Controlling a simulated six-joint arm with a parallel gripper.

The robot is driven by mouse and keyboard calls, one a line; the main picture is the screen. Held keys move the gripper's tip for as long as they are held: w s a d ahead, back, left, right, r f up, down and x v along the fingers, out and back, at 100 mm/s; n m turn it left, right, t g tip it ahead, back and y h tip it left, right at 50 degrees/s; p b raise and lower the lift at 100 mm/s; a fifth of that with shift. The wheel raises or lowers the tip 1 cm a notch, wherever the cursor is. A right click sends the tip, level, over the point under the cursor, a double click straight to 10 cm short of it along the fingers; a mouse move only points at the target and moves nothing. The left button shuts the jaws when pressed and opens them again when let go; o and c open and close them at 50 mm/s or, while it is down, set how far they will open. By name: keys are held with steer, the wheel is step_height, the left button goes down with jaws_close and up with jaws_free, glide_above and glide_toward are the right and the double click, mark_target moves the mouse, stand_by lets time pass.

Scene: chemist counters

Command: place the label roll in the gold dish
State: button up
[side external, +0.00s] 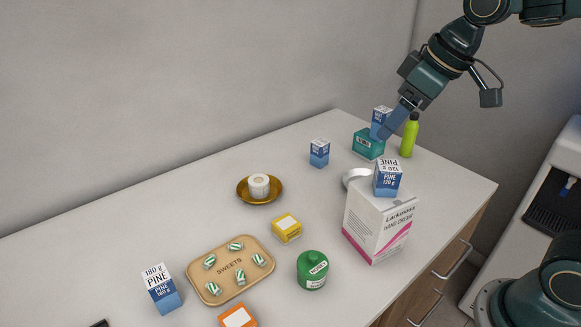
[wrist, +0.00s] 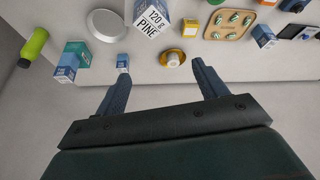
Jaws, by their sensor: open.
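The white label roll (side external: 258,184) stands in the gold dish (side external: 243,192) on the counter, left of the white carton. In the wrist view, the label roll (wrist: 172,62) and gold dish (wrist: 182,54) lie between the spread fingers, farther off. My gripper (side external: 392,123) is open and empty, raised near the back right of the counter and well apart from the dish. In the wrist view, my gripper (wrist: 162,78) shows both fingers wide apart with nothing between them.
A white carton (side external: 375,222) carries a blue-white box (side external: 388,178). A green bottle (side external: 409,137) and teal box (side external: 367,145) stand at the back right. A sweets tray (side external: 230,268), yellow box (side external: 286,228) and green jar (side external: 312,270) stand nearer. The counter left of the dish is clear.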

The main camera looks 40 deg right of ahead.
steer(key=s+d+f+m, duration=0.1)
steer(key=s, duration=0.6)
steer(key=s+d+f+m+h, duration=0.1)
steer(key=s+f+m, duration=0.1)
steer(key=s, duration=0.5)
steer(key=shift+d+f+t, duration=0.15)
steer(key=shift+d+t, duration=0.15)
